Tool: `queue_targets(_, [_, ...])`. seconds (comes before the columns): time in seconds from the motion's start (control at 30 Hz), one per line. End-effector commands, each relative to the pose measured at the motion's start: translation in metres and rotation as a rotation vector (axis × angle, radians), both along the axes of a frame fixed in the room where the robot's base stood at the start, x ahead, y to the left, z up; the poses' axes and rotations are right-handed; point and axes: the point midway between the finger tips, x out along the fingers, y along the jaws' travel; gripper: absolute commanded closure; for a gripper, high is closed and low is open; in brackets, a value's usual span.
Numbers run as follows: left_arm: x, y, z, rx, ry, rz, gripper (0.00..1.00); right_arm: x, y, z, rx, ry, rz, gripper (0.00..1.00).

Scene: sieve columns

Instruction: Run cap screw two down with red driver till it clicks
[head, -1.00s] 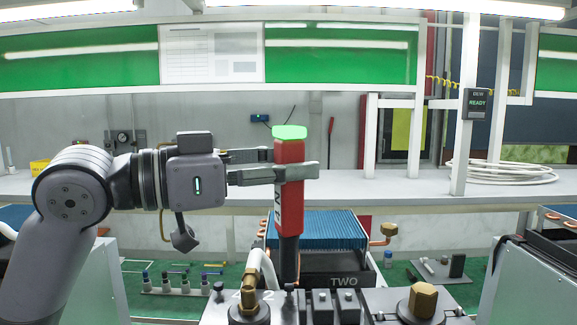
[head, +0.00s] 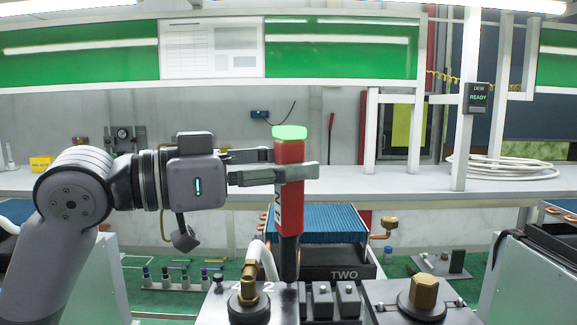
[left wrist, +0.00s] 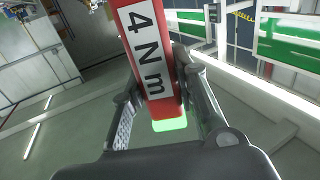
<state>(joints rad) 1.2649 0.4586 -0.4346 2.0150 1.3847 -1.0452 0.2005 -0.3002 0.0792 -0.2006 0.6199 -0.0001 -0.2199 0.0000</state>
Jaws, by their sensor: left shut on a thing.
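The red driver (head: 290,195) stands upright in the head view, with a black lower shaft and a glowing green cap on top. My left gripper (head: 300,172) is shut on its red body from the left. In the left wrist view the red driver (left wrist: 152,60) shows a white label reading "4 Nm" between the fingers, with the green end near the palm. The driver's lower tip comes down at the block marked "2" (head: 268,288). The screw under it is hidden or too small to tell. My right gripper is not in view.
A blue finned unit (head: 325,222) with a black front marked "TWO" stands behind the driver. Brass fittings (head: 424,292) stand left and right of the driver on the grey block. A sign reading "READY" (head: 478,99) hangs at right. Small coloured-top pieces (head: 184,281) stand in a rack at lower left.

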Motion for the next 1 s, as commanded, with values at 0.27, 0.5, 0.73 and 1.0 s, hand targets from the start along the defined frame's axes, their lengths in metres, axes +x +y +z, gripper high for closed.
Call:
queue_targets(0.27, [0.000,0.000,-0.004,-0.001,-0.002,0.000,1.00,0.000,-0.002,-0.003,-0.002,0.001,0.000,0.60])
queue_targets(0.5, [0.000,0.000,-0.008,-0.001,0.000,0.000,1.00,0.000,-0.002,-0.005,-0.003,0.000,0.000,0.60])
queue_targets(0.73, [0.000,0.000,-0.010,0.001,0.002,-0.001,1.00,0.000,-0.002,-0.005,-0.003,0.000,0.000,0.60])
queue_targets(1.0, [0.000,0.000,-0.013,0.003,0.003,-0.001,1.00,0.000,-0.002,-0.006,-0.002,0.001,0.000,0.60])
